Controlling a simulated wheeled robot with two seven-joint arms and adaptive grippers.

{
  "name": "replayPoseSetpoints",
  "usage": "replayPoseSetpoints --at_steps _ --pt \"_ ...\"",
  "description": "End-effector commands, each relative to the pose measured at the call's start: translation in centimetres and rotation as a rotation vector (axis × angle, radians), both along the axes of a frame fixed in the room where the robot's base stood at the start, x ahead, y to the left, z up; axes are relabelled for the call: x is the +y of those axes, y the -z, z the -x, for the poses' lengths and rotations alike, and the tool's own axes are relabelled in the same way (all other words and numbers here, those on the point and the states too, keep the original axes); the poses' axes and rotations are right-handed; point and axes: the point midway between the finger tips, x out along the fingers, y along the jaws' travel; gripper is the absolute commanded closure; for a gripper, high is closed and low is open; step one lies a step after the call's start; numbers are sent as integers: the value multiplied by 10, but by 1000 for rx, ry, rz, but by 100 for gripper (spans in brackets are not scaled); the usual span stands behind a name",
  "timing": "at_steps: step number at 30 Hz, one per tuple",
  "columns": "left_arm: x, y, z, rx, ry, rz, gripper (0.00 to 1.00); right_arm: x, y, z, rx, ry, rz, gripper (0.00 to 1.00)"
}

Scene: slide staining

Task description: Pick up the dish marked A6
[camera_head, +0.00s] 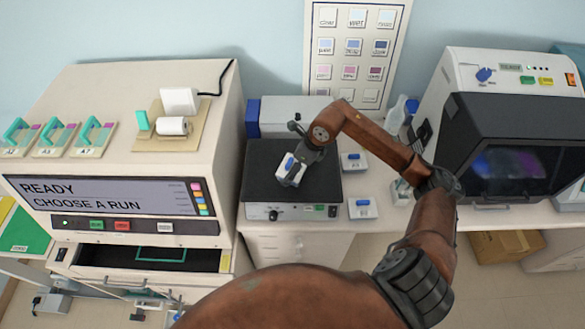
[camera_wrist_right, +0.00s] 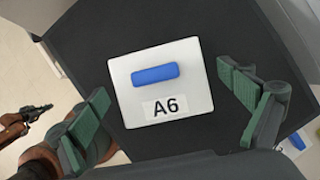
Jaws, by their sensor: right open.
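The dish marked A6 is a white square with a blue bar handle; it lies on the black top of a low device, in the head view (camera_head: 291,171) and the right wrist view (camera_wrist_right: 185,99). My right gripper (camera_head: 303,150) is directly over the dish. In the right wrist view its green-padded fingers (camera_wrist_right: 170,112) are spread wide on either side of the dish, apart from the handle. The gripper partly covers the dish in the head view. A small brown arm end, apparently my left gripper (camera_wrist_right: 38,112), shows far off in the wrist view.
Two similar white dishes with blue handles (camera_head: 354,162) (camera_head: 362,208) lie right of the black-topped device (camera_head: 262,190). A staining machine (camera_head: 120,215) with several labelled racks stands left. A dark-hooded machine (camera_head: 510,140) stands right. A bottle (camera_head: 396,115) is behind.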

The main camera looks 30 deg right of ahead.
Motion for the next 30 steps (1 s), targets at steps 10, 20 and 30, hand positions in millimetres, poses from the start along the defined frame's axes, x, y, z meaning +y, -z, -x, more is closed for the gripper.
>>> replayPoseSetpoints --at_steps 10,20,30 --pt "0 -1 -7 -9 2 1 100 1 3 -1 0 0 0 10" --pt "0 -1 -7 -9 2 1 100 1 3 -1 1 0 -1 33" --pt "0 0 -6 -7 2 1 100 1 3 -1 1 0 -1 56"
